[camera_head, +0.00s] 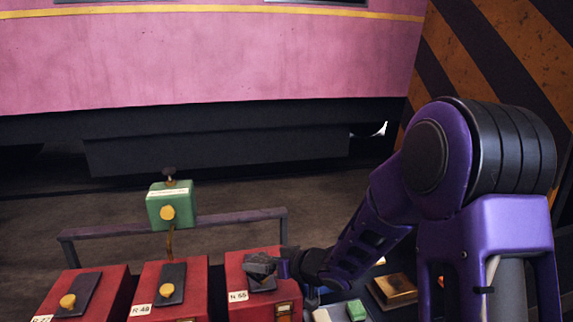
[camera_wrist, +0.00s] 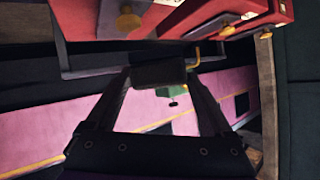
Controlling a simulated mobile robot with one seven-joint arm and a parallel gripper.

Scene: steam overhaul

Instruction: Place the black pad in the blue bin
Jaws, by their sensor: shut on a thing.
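My gripper (camera_head: 264,265) is over the red box labelled N 55 (camera_head: 235,266), at the end of my purple arm. In the wrist view my gripper (camera_wrist: 158,78) has its two fingers closed on the sides of a dark block, which I take to be the black pad (camera_wrist: 158,73). In the head view the pad is hard to tell from the dark fingers. I cannot tell whether it touches the box top.
Two more red boxes, R 48 (camera_head: 146,291) and R 27 (camera_head: 105,292), stand left, each with a dark plate and yellow knob. A green box (camera_head: 173,204) stands behind by a rail (camera_head: 120,229). A brass block (camera_head: 396,289) lies right of my gripper.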

